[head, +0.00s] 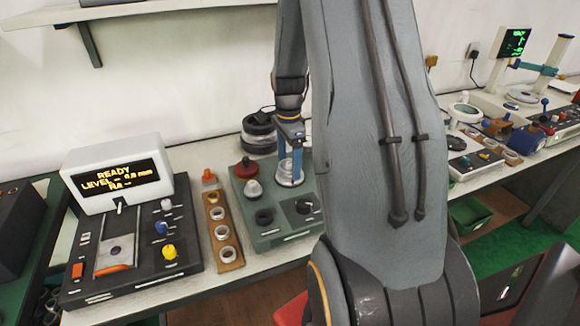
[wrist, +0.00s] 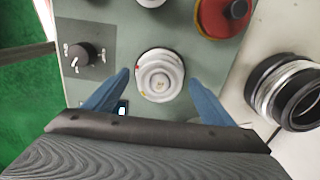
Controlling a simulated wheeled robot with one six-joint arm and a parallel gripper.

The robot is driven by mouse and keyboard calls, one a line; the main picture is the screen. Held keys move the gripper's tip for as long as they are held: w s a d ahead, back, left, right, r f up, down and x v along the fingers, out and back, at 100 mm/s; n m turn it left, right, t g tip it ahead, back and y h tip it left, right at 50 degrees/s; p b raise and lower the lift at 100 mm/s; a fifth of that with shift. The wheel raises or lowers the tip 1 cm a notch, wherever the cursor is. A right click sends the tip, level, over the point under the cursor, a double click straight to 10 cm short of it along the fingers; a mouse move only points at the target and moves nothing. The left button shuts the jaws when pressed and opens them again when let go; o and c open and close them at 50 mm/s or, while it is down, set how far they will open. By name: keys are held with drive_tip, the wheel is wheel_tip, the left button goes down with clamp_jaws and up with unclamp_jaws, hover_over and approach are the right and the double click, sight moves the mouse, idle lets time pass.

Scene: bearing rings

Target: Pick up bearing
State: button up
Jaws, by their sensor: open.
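A pale, silvery-white round bearing (wrist: 160,76) sits on the green-grey machine (wrist: 115,20), seen from above in the wrist view. In the head view the machine (head: 272,236) stands on the bench, and the bearing (head: 286,166) shows partly between the blue fingers. My gripper (head: 290,180) is open and points down over the machine. In the wrist view its blue fingers (wrist: 158,80) stand on the left and right of the bearing, with a gap on each side. Whether the fingertips are level with the bearing is hard to tell.
On the machine are a red round knob (head: 246,168), a white knob (head: 253,188) and a black dial (head: 304,206). Black and white rings (head: 259,133) are stacked behind. A wooden strip with rings (head: 224,238) and a display unit (head: 118,174) stand to the left.

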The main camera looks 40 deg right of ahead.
drive_tip(key=c, duration=1.4)
drive_tip(key=shift+r+p, duration=0.7)
drive_tip(key=shift+r, duration=6.85)
